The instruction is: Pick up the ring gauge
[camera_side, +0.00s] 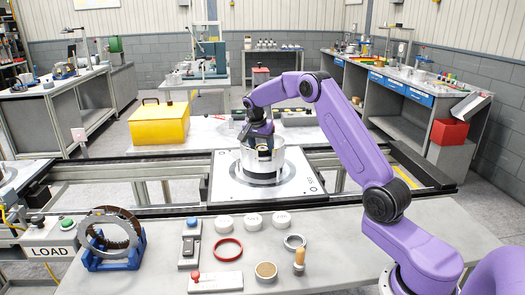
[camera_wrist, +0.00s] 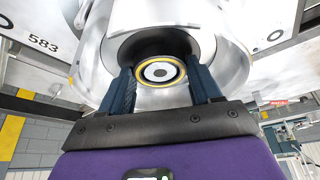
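A small silver metal ring (camera_side: 294,242), which looks like the ring gauge, lies flat on the front grey bench, behind a wooden-handled tool. My gripper (camera_side: 262,140) is far from it, pointing down at the top of a silver drum (camera_side: 247,160) on a white pallet. In the wrist view my gripper's two dark fingers (camera_wrist: 165,82) stand apart on either side of a round part with a yellow ring (camera_wrist: 160,71), at the drum's dark centre. Whether the fingers press on this part I cannot tell. The silver ring is not in the wrist view.
The front bench also holds a toothed ring on a blue stand (camera_side: 113,262), a red ring (camera_side: 228,249), several white discs (camera_side: 253,221), a round tan-topped tin (camera_side: 266,272) and the wooden-handled tool (camera_side: 299,260). A yellow box (camera_side: 158,125) stands behind the rails.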

